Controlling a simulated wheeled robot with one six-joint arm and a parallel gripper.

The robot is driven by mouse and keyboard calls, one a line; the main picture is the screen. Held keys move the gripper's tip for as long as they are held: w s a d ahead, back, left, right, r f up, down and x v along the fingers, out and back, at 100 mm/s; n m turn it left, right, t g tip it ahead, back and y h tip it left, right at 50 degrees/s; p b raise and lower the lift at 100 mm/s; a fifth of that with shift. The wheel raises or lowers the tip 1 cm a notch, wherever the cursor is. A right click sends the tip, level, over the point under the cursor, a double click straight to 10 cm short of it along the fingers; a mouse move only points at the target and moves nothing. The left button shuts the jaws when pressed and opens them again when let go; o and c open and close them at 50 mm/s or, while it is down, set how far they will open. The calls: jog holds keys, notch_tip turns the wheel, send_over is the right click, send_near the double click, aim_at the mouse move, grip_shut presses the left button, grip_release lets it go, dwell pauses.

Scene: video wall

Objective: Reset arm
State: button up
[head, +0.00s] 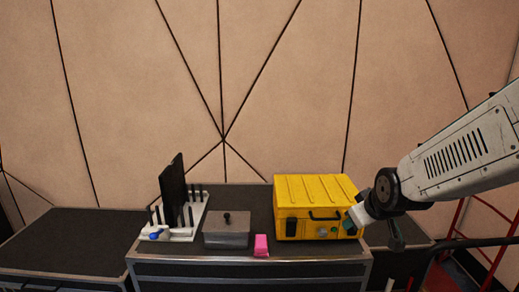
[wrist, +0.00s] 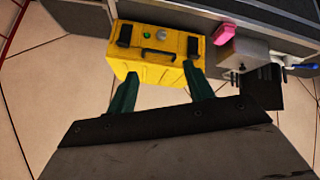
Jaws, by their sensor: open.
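My arm reaches in from the right in the head view, and my gripper (head: 372,228) is in front of the right part of the yellow case. In the wrist view my gripper (wrist: 160,85) shows two green fingers spread apart, open, with nothing held between them. The yellow case (head: 308,189) stands closed on the dark table, with a black handle on its front. It also shows in the wrist view (wrist: 155,66), beyond the fingertips. I cannot tell whether a finger touches it.
On the dark table (head: 200,258) stand a grey lidded box (head: 226,238), a pink block (head: 261,245) and a white rack (head: 192,222) holding a black panel (head: 173,190). A blue-ended item (head: 155,235) lies at the rack. A red metal frame (head: 446,240) stands at the right.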

jog(key=s+r+m+g, duration=0.2)
jog(key=s+r+g, duration=0.1)
jog(key=s, duration=1.1)
jog(key=s+d+r+m+g, duration=0.1)
jog(key=s+r+m+g, duration=0.1)
jog(key=s, duration=1.2)
notch_tip(320, 180, up, 2)
jog(key=shift+s+d+r+m+g, duration=0.25)
jog(key=shift+s+m+g, duration=0.15)
jog(key=shift+g, duration=0.4)
jog(key=shift+w, duration=0.1)
